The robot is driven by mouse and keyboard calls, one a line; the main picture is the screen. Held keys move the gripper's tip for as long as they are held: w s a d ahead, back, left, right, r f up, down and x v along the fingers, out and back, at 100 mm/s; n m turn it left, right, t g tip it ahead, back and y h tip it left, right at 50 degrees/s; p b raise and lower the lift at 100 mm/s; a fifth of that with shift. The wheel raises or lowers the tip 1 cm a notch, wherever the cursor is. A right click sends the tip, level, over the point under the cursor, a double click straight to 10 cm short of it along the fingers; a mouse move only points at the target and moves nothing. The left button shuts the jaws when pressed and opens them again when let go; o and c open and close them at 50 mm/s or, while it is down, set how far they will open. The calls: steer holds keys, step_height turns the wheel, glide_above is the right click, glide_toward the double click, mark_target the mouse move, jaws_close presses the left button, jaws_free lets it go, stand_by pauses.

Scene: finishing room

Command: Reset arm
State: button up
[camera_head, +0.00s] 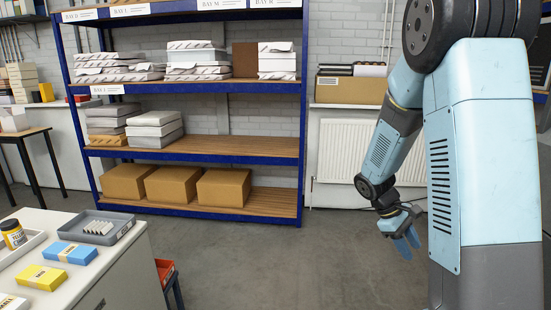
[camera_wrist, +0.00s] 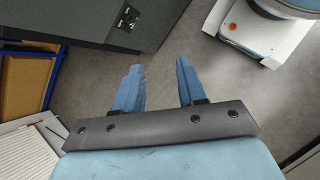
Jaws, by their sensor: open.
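My gripper (camera_head: 407,242) hangs low at the right in the head view, on my light blue arm, over the bare floor in front of the radiator. In the wrist view, its two blue fingers (camera_wrist: 159,88) stand apart with only grey floor between them. The gripper is open and empty and touches nothing that I can see.
A blue-framed shelf unit (camera_head: 200,89) with stacked packs and cardboard boxes (camera_head: 223,188) stands at the back. A white radiator (camera_head: 350,150) is on the wall beside it. A worktop (camera_head: 110,248) with boxes and a grey tray (camera_head: 92,237) is at front left. The middle floor is clear.

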steer(key=s+a+r+m+t+y, duration=0.3)
steer(key=s+a+r, duration=0.3)
steer(key=s+r, duration=0.3)
steer(key=s+a+r+m+t+y, duration=0.3)
steer(key=s+a+r+t, duration=0.3)
steer(key=s+r, duration=0.3)
step_height(320, 180, up, 4)
steer(key=shift+a+r+m, duration=0.1)
steer(key=shift+a+m, duration=0.4)
steer(key=shift+m, duration=0.1)
